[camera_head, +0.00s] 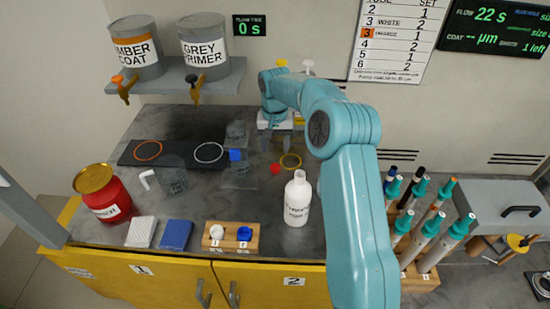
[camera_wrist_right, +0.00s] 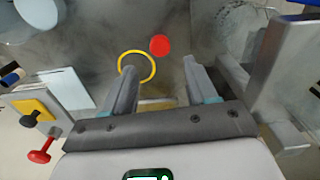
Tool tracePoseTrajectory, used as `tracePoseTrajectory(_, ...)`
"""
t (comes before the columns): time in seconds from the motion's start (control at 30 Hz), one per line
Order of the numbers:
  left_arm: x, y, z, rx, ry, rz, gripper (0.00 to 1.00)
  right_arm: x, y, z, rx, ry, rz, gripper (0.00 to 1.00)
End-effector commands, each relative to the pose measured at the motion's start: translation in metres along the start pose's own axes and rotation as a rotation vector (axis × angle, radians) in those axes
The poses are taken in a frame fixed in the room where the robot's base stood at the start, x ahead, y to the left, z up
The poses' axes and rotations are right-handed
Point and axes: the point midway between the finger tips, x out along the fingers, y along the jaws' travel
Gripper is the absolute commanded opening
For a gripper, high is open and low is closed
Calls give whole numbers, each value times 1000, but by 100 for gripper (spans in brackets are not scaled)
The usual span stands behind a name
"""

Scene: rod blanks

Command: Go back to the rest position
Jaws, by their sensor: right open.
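My right arm, teal with dark joint caps, crosses the right middle of the head view and bends over the grey worktop (camera_head: 260,215). Its gripper (camera_head: 281,142) hangs over the back of the worktop, partly hidden by the arm. In the right wrist view my right gripper (camera_wrist_right: 160,75) has its two grey fingers apart with nothing between them. A yellow ring (camera_wrist_right: 136,66) and a red round piece (camera_wrist_right: 160,44) lie beyond the fingertips, apart from them. My left gripper is in neither view.
A white bottle (camera_head: 298,199) stands left of my right arm. Tubes with teal caps (camera_head: 433,222) stand in a rack to its right. Paint cans (camera_head: 137,48) sit on a shelf at the back left. A red jar (camera_head: 104,196) stands at the left.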

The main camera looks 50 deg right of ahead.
Motion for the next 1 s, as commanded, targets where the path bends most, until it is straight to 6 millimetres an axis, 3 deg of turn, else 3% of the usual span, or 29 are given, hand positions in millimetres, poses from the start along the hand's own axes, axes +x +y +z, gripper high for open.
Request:
tracePoseTrajectory(0.2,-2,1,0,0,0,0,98,-35,0,0,0,1,0,57)
tracePoseTrajectory(0.53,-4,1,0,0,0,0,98,-44,0,0,0,0,0,57)
tracePoseTrajectory(1.0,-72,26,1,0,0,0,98,-117,0,0,0,-1,0,57)
